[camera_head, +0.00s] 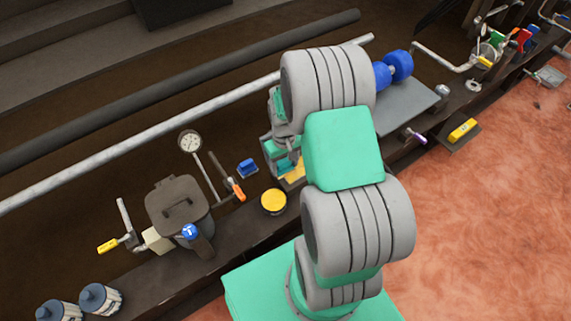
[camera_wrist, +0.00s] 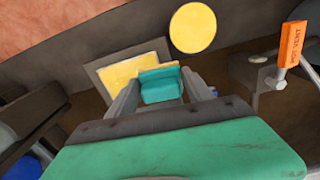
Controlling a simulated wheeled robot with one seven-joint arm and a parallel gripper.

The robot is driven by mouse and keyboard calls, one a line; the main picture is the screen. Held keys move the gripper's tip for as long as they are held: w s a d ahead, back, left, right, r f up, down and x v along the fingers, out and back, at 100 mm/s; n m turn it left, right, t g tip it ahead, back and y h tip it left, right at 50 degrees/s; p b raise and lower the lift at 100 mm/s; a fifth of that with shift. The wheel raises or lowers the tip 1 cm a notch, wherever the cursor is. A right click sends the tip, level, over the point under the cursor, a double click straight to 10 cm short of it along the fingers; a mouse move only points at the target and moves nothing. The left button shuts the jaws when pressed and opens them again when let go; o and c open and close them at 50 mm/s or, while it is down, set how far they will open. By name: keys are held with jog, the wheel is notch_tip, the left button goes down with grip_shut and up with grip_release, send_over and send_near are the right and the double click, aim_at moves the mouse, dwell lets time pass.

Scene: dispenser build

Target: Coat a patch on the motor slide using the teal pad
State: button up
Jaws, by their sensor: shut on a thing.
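The teal pad (camera_wrist: 160,85) is held between the two grey fingers of my gripper (camera_wrist: 161,80) in the wrist view. A grey-edged square plate with a yellow face (camera_wrist: 119,67) lies just beyond the pad, which overlaps its corner in the picture; I cannot tell whether they touch. This yellow face also shows in the head view (camera_head: 295,173), partly hidden by my arm. A round yellow-topped pot (camera_wrist: 192,28) stands beside it, also in the head view (camera_head: 273,202). No label shows which surface is the motor slide.
A grey platform (camera_head: 408,108) with a blue dumbbell-shaped part (camera_head: 398,65) stands behind my arm. An orange handle (camera_wrist: 290,43) stands close on the right in the wrist view. A lidded dark pot (camera_head: 180,207), a gauge (camera_head: 190,142) and a blue block (camera_head: 248,168) line the ledge.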

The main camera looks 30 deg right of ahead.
jog(key=shift+r+p, duration=1.65)
jog(key=shift+r, duration=0.75)
